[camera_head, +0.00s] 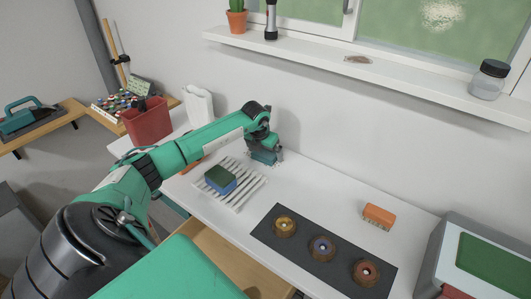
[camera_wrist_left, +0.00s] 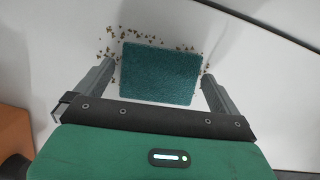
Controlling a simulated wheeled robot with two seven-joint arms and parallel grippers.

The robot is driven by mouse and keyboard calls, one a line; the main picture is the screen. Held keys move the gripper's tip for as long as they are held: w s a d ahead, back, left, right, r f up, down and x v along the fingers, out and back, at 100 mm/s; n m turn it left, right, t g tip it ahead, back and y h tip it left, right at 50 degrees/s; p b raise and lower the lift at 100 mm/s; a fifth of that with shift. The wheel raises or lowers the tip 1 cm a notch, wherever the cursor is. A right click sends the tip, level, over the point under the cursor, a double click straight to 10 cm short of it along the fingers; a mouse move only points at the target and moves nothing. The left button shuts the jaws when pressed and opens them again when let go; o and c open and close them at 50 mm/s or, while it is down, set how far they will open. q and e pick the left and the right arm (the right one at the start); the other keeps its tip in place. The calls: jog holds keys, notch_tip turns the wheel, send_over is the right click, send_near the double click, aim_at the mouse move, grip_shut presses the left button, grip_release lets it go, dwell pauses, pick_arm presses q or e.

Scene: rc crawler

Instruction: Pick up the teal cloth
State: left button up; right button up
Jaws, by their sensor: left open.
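The teal cloth (camera_wrist_left: 160,73) lies flat on the white work surface in the left wrist view, a dark teal square with small brown crumbs scattered around its edges. My left gripper (camera_wrist_left: 157,72) is open, with one finger on each side of the cloth; whether they touch it I cannot tell. In the head view my left gripper (camera_head: 265,157) points down near the back of the bench by the wall, and I cannot make out the cloth separately there. My right gripper is not in view.
A white slatted rack (camera_head: 245,188) holds a blue-and-green block (camera_head: 220,180) in front of the gripper. A dark mat (camera_head: 262,232) with three round parts and an orange-topped brush (camera_head: 378,215) are to the right. A red bin (camera_head: 148,123) stands left. The wall is close behind.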

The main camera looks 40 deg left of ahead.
pick_arm(q)
jog(key=shift+c, duration=0.7)
jog(key=c, duration=0.7)
jog(key=shift+c, duration=0.3)
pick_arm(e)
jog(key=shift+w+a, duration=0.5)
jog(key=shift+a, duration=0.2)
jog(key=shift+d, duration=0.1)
